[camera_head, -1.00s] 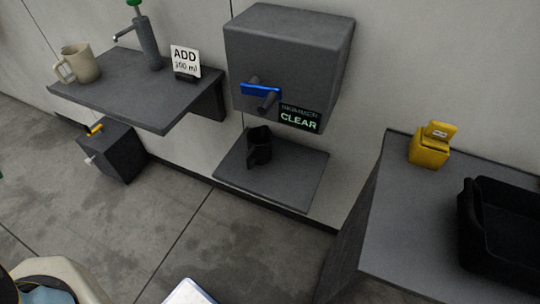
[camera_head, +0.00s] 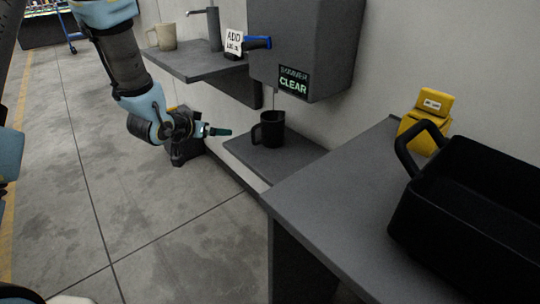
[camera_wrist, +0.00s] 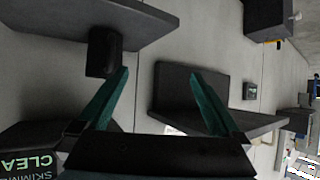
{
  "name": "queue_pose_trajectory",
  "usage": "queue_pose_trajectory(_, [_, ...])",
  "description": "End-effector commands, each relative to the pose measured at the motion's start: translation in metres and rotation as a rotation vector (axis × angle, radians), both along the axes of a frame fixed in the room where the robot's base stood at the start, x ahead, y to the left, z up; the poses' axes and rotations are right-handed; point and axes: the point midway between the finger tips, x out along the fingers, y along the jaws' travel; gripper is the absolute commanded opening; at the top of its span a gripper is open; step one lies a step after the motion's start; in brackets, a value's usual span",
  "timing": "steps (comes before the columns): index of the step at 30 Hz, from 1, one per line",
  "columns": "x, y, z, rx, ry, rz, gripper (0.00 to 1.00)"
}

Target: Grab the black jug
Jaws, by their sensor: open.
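The black jug (camera_head: 272,128) stands upright on the low grey shelf (camera_head: 240,148) under the wall unit. Its handle faces left in the head view. My gripper (camera_head: 222,131) is to the left of the jug and apart from it, with its teal fingers toward it. In the wrist view the jug (camera_wrist: 103,50) appears upside down, near the tip of the left finger and outside the gap between the fingers. My gripper (camera_wrist: 160,73) is open, with nothing between its fingers.
The wall unit (camera_head: 305,40) with a blue lever (camera_head: 257,43) and a CLEAR sign (camera_head: 293,81) overhangs the jug. An upper shelf (camera_head: 190,63) holds a beige mug (camera_head: 166,37). A grey counter (camera_head: 330,190) at right carries a black bin (camera_head: 470,215) and yellow box (camera_head: 424,120).

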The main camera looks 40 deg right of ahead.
Motion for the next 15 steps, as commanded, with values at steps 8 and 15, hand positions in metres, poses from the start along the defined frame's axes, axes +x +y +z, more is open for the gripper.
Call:
queue_pose_trajectory(8, [-0.069,-0.076,-0.045,-0.16,-0.017,-0.23,1.0])
queue_pose_trajectory(15, [-0.065,-0.11,-0.057,-0.167,-0.018,-0.239,1.0])
